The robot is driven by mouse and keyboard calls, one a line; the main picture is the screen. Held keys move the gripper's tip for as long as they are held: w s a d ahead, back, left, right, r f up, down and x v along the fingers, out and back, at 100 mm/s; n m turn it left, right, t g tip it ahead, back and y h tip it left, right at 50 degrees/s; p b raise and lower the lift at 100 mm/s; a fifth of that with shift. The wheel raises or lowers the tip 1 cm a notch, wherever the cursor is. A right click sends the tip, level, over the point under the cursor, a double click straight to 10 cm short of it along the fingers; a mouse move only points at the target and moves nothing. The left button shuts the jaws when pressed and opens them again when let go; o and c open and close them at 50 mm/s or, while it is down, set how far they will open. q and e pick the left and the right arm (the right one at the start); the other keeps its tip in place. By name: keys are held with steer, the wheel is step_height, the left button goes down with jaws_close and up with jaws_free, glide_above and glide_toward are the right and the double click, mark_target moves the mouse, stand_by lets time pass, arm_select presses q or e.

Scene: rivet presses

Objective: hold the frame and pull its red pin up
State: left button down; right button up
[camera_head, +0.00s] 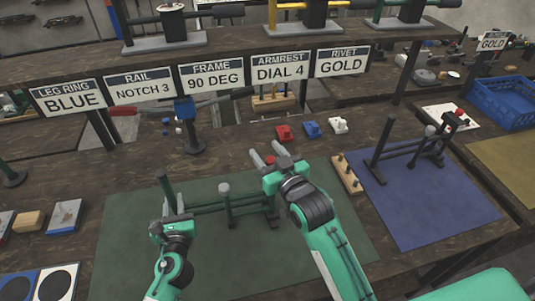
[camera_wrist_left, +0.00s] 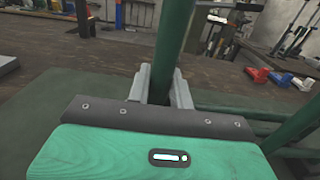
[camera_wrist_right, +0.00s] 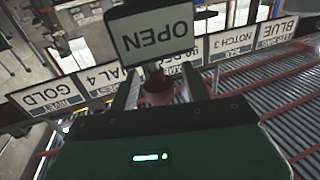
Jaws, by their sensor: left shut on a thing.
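The frame (camera_head: 205,209) is made of green tubes and stands on a green mat (camera_head: 118,241). My left gripper (camera_head: 168,211) is shut on its upright post at the left end. In the left wrist view the post (camera_wrist_left: 173,45) rises between the fingers. My right gripper (camera_head: 269,154) is over the frame's right end, with its fingers apart. A red piece (camera_head: 270,160) shows between them, probably the pin. In the right wrist view a dull red rounded piece (camera_wrist_right: 158,88) is between the spread fingers; whether they touch it cannot be told.
Red (camera_head: 284,132), blue (camera_head: 312,128) and white (camera_head: 338,125) small blocks lie behind the right gripper. A wooden peg block (camera_head: 346,173) is to its right, then a blue mat (camera_head: 427,205) with another frame. A row of signs, including "FRAME 90 DEG" (camera_head: 212,76), spans the back.

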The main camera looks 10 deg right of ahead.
steer(key=v, duration=1.2)
steer(key=shift+c, duration=0.5)
